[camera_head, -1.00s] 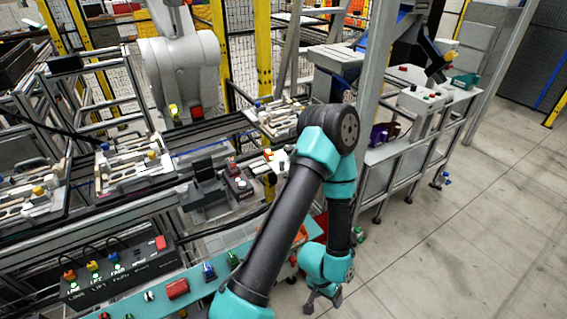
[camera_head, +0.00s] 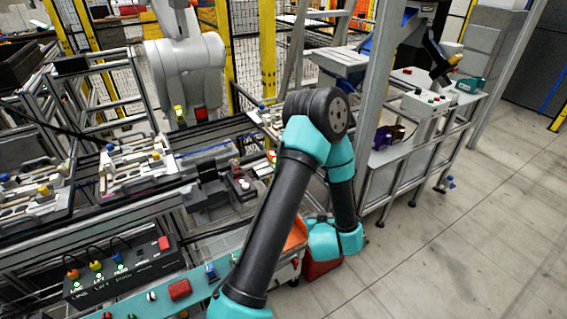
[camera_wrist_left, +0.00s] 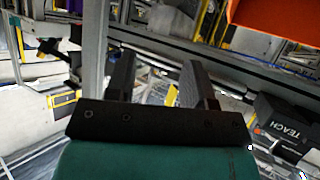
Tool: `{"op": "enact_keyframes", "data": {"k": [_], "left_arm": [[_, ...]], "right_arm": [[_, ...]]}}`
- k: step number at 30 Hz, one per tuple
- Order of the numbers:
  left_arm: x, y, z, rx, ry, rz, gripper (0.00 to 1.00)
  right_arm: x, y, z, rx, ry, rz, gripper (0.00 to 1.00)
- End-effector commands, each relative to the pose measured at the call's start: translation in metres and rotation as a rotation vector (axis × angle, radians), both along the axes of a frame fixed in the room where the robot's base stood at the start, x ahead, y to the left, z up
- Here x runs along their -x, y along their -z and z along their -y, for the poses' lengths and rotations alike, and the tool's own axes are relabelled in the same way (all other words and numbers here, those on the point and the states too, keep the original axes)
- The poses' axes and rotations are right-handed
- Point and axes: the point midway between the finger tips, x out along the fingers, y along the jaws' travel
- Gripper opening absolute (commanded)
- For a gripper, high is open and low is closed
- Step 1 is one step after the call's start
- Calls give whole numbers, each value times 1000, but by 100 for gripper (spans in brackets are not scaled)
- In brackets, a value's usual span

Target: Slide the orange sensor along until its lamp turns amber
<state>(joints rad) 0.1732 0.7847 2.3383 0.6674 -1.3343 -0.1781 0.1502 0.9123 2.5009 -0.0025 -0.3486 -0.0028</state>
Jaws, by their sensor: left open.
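No orange sensor with a lamp is clear to me. A small orange plug (camera_head: 72,274) with a cable sits on a black control box (camera_head: 128,272), beside a yellow and a blue one. Green lights show by these plugs. My left gripper (camera_wrist_left: 158,80) is in the left wrist view, with two dark fingers apart and nothing seen between them. In the head view my teal and black arm crosses the middle, and its gripper is not clearly visible. My right gripper is in neither view.
Pallet fixtures with light parts (camera_head: 135,168) stand on the rails at left. A red-orange bin (camera_head: 298,234) is beside my wrist. A red block (camera_head: 180,290) lies on the teal bench edge. A grey post (camera_head: 372,110) rises behind my arm. Open floor lies at right.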

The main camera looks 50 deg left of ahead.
Motion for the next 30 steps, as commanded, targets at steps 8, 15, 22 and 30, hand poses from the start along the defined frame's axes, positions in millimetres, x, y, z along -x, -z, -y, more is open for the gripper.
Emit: {"op": "enact_keyframes", "data": {"k": [8, 15, 22, 30], "left_arm": [[26, -84, -52, -353, -359, 160, 48], [39, -107, -59, -455, -460, 180, 48], [39, -106, -59, -454, -457, 180, 48], [35, -106, -72, -452, -459, 181, 48]], "right_arm": [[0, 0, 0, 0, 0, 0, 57], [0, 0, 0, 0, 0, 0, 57], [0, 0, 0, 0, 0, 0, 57], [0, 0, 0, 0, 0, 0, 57]]}}
